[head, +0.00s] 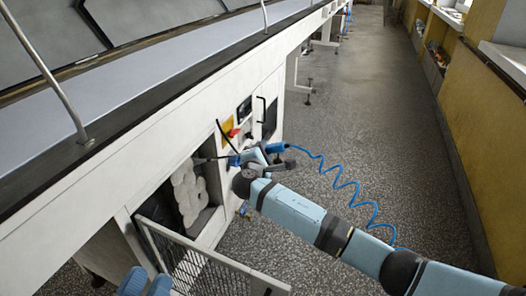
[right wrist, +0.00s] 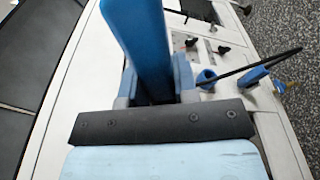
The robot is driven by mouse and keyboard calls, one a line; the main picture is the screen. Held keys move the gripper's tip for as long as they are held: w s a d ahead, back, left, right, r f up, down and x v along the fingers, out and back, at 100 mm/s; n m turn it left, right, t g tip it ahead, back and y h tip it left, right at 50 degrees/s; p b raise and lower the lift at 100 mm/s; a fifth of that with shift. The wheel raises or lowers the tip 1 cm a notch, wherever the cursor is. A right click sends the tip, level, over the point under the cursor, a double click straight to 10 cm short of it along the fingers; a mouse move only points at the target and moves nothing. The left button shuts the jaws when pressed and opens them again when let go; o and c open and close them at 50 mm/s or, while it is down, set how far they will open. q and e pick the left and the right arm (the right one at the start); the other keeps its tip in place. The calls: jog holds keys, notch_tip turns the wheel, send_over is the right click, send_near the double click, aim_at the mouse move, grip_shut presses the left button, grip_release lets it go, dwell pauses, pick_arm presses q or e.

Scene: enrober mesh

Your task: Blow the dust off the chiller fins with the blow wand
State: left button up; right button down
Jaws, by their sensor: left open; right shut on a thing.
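My right gripper (head: 262,153) is shut on the blue blow wand (head: 276,148) in front of the machine's side. The wand's thin dark nozzle (head: 205,159) points left to the open bay. In the right wrist view the wand's blue body (right wrist: 142,45) stands between the jaws. Pale, lumpy dust (head: 186,192) covers the chiller fins in the bay, and the fins themselves are largely hidden. The nozzle tip is close to the upper part of the dust; I cannot tell the exact gap. My left gripper (head: 146,283) is open at the bottom edge, partly cut off, near the mesh door.
The mesh door (head: 222,272) hangs open below the bay. A coiled blue hose (head: 345,190) trails from the wand past my right arm. A control panel (head: 239,122) sits above the gripper. The speckled aisle floor (head: 365,110) to the right is clear.

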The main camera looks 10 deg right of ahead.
dwell(0.3)
jog(key=a+p+v, duration=0.1)
jog(key=p+v, duration=0.4)
jog(key=v, duration=0.5)
jog(key=shift+a+f, duration=0.25)
jog(key=shift+f, duration=0.1)
dwell(0.9)
jog(key=shift+d, duration=0.1)
dwell(0.6)
